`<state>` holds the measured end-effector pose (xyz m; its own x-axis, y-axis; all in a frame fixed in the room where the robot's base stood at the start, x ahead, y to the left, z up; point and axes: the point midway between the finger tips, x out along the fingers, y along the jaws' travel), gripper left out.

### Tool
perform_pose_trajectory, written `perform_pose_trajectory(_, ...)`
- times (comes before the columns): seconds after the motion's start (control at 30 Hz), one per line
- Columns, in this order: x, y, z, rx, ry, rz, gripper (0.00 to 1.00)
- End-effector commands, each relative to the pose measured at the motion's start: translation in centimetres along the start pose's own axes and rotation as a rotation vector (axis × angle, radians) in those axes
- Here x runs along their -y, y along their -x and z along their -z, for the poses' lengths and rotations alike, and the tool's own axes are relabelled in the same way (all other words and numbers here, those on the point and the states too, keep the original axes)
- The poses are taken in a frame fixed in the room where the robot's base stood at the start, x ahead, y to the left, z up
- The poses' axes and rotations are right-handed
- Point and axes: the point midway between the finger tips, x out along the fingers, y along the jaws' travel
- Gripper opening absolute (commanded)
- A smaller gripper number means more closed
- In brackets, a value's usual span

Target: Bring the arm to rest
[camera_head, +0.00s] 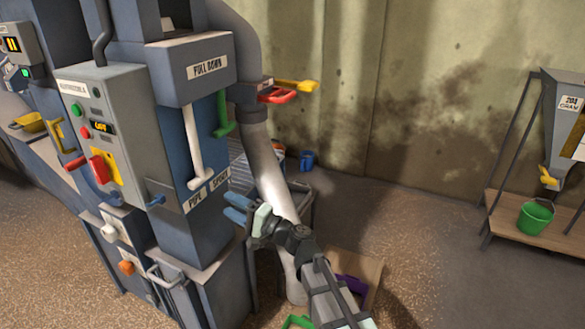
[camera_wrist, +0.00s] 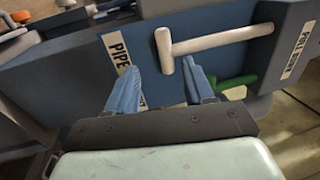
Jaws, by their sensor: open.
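My gripper (camera_head: 236,208) is at the lower middle of the head view, in front of the blue-grey elevator housing (camera_head: 183,150). Its two blue fingers are apart, with nothing held between them. In the wrist view my gripper (camera_wrist: 160,88) faces the housing. The white T-shaped handle (camera_head: 194,150) hangs on the housing under the "PULL DOWN" label (camera_head: 208,67). In the wrist view the white handle (camera_wrist: 220,40) lies just beyond the fingertips; whether a finger touches it I cannot tell. The green handle (camera_head: 222,115) is to its right and shows partly behind a finger in the wrist view (camera_wrist: 238,82).
A grey control panel (camera_head: 95,130) with buttons and a red switch stands left of the housing. A pale pipe (camera_head: 268,165) runs down behind my gripper. A cardboard box (camera_head: 370,268) lies below my arm. A green bucket (camera_head: 535,217) stands on a wooden bench at right. Open floor lies between.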

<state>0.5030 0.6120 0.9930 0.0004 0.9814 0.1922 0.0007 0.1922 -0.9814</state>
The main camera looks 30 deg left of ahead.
Motion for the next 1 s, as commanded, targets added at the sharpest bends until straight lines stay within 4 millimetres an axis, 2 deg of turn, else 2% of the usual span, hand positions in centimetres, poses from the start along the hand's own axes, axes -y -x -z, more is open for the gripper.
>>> perform_pose_trajectory(0.2, -0.1, 0.4, 0.4, -0.003, 0.002, -0.005, 0.53)
perform_pose_trajectory(0.27, -0.2, 1.1, 1.0, -0.007, 0.004, -0.012, 0.53)
perform_pose_trajectory(0.37, -0.5, 3.2, 2.7, -0.018, 0.009, -0.036, 0.53)
perform_pose_trajectory(0.6, -1.8, 10.8, 7.7, -0.052, 0.016, -0.129, 0.53)
perform_pose_trajectory(0.83, -3.4, 18.9, 11.5, -0.09, -0.003, -0.235, 0.53)
perform_pose_trajectory(0.97, -5.2, 24.0, 13.0, -0.116, -0.027, -0.316, 0.53)
perform_pose_trajectory(1.0, -6.2, 25.7, 13.2, -0.122, -0.038, -0.349, 0.53)
